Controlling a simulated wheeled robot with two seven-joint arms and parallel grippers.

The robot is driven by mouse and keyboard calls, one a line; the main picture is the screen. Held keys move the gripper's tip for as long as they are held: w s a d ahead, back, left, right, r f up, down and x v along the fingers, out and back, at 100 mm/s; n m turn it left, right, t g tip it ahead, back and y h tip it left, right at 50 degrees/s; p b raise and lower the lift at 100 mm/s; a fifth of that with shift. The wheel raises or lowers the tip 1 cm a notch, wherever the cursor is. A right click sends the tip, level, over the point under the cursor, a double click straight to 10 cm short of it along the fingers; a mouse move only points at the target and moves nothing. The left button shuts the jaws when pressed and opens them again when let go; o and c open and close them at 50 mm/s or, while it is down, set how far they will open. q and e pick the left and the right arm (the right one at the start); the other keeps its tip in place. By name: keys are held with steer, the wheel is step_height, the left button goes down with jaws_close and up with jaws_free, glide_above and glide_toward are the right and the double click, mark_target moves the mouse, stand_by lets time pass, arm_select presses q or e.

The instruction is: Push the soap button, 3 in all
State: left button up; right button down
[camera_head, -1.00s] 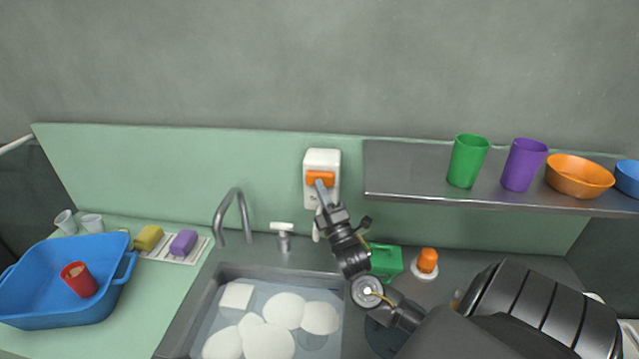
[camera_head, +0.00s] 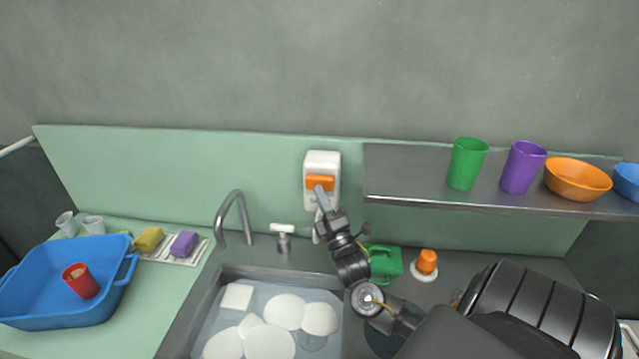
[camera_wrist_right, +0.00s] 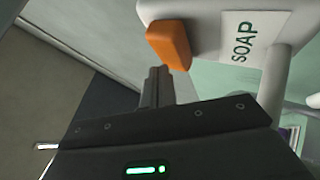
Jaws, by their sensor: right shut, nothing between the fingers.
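The white soap dispenser (camera_head: 322,160) is fixed on the green back wall above the sink. Its orange button (camera_head: 320,182) is on the front. In the right wrist view the orange button (camera_wrist_right: 170,44) stands out from the dispenser body (camera_wrist_right: 200,22), beside a label reading SOAP. My right gripper (camera_head: 322,193) is shut and empty, with its tips just below and in front of the button. In the wrist view the fingertips (camera_wrist_right: 158,75) are close to the button's lower edge; I cannot tell whether they touch. My left gripper is not in view.
A sink (camera_head: 230,270) with white dishes and a tap (camera_head: 233,215) lies below. A metal shelf (camera_head: 420,180) with cups and bowls is to the right. A blue tub (camera_head: 60,310) stands at left. A green item (camera_head: 384,262) is behind my right arm.

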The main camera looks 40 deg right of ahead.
steer(key=shift+s+a, duration=0.15)
steer(key=shift+a, duration=0.1)
steer(key=shift+a, duration=0.1)
steer(key=shift+s+a+p, duration=1.2)
steer(key=shift+s+a, duration=0.35)
steer(key=shift+a, duration=0.3)
stand_by(1.4)
